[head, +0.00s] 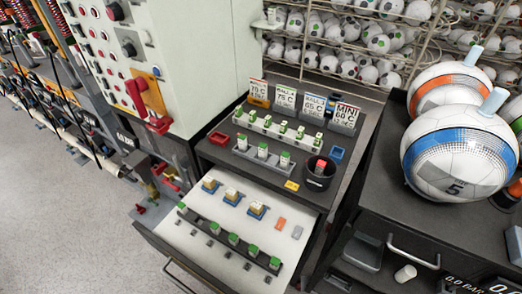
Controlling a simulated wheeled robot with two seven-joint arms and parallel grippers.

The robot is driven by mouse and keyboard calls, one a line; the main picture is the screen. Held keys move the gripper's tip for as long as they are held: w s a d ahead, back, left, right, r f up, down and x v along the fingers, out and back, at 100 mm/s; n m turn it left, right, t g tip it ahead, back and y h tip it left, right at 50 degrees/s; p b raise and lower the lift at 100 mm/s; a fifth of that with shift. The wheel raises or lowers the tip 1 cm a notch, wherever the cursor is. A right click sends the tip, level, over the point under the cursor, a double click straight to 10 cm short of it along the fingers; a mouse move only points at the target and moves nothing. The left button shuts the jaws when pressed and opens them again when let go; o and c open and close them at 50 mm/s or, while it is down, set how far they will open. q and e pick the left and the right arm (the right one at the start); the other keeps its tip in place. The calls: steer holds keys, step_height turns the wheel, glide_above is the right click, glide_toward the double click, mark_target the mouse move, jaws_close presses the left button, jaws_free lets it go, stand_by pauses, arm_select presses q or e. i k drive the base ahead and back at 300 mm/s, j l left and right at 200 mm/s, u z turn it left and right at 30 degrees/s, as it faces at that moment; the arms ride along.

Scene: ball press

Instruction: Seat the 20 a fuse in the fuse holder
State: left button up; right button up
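I cannot pick out the 20 A fuse for certain, as no amp marking is readable. An open drawer (187,249) holds a dark rail (219,235) with several small green-topped pieces. Behind it are three small blue-based blocks with yellowish tops (232,195). An orange block (280,223) and a grey block (297,232) lie at the right of the drawer. On the cabinet top above, two grey racks hold white pieces with green tops (262,150). I cannot tell which of these is the fuse holder. Neither of my grippers is in view.
Label cards (285,97) stand behind the racks. A black cup (318,176), red tray (219,138) and blue tray (337,153) sit around them. The press cabinet (205,60) rises at left. Large balls (460,150) rest on the right counter. Grey floor (60,220) is clear at left.

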mark_target(188, 240)
steer(key=k+j, duration=0.1)
steer(key=j, duration=0.2)
steer(key=k+j, duration=0.1)
steer(key=j, duration=0.2)
steer(key=k+j, duration=0.15)
steer(key=j, duration=0.15)
steer(key=l+u, duration=0.7)
steer(key=l, duration=0.2)
steer(key=k+l+u, duration=0.15)
steer(key=l+u, duration=0.25)
